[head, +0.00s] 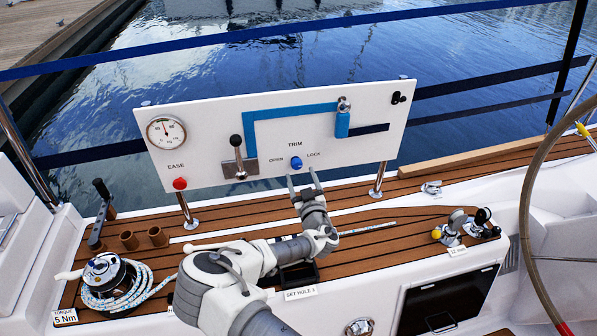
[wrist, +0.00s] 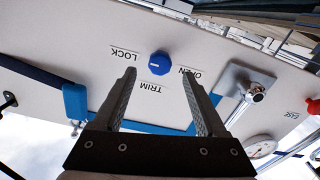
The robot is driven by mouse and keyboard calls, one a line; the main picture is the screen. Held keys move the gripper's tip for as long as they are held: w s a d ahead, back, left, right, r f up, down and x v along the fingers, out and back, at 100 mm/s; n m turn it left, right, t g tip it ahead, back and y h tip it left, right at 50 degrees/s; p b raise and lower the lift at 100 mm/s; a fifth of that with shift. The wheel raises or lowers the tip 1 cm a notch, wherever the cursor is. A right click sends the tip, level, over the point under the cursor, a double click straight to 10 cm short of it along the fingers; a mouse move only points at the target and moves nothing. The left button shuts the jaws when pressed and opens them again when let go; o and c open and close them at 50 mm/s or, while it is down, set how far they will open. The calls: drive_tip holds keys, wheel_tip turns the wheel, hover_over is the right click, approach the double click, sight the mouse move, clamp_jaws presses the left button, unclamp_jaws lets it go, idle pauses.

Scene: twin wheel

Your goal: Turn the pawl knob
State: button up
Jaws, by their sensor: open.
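A blue knob (head: 296,162) sits on the white panel (head: 360,170) between the OPEN label (head: 276,159) and the LOCK label (head: 314,154); I take it as the pawl knob. It also shows in the wrist view (wrist: 160,63), where the panel appears upside down. There a small white mark on the knob lies toward the LOCK side. My gripper (head: 303,178) is just below the knob in the head view. In the wrist view, my gripper (wrist: 158,80) is open and empty, its fingers pointing toward the panel on either side of the knob, apart from it.
The panel also carries a gauge (head: 166,132), a red EASE button (head: 180,183), a black-knobbed lever (head: 237,150) and a blue handle (head: 342,122). A rope-wound winch (head: 110,280) stands at left. A yellow-tipped fitting (head: 447,232) stands at right. The panel stands on posts above teak deck.

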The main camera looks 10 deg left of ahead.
sight(298, 166)
drive_tip(key=shift+x, duration=1.95)
clamp_jaws()
